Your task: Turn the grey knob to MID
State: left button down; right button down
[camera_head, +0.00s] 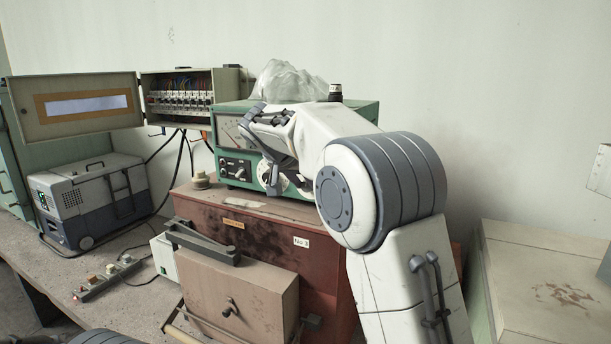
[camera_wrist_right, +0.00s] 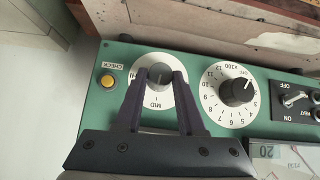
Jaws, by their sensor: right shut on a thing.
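The grey knob (camera_wrist_right: 160,71) sits on a white round dial on a green instrument panel. In the right wrist view the panel appears upside down, with "MID" printed below the knob and part of another label at the dial's left. My right gripper (camera_wrist_right: 159,77) has its two dark fingers on either side of the knob, shut on it. I cannot clearly read where the knob's pointer is. In the head view my right gripper (camera_head: 272,183) reaches the front of the green instrument (camera_head: 228,148), and its fingers partly hide the dials. My left gripper is not in view.
In the wrist view a larger black knob (camera_wrist_right: 237,91) with a numbered dial is right of the grey one, and a yellow CHECK button (camera_wrist_right: 107,81) is left. Toggle switches (camera_wrist_right: 295,99) lie further right. The instrument stands on a red-brown chest (camera_head: 265,235).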

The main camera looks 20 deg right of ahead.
jog(key=shift+w+a+n+g+h+p, duration=0.1)
jog(key=shift+n+g+h+p, duration=0.2)
jog(key=shift+g+h+p, duration=0.15)
dwell(0.4)
jog(key=c, duration=0.5)
grip_release()
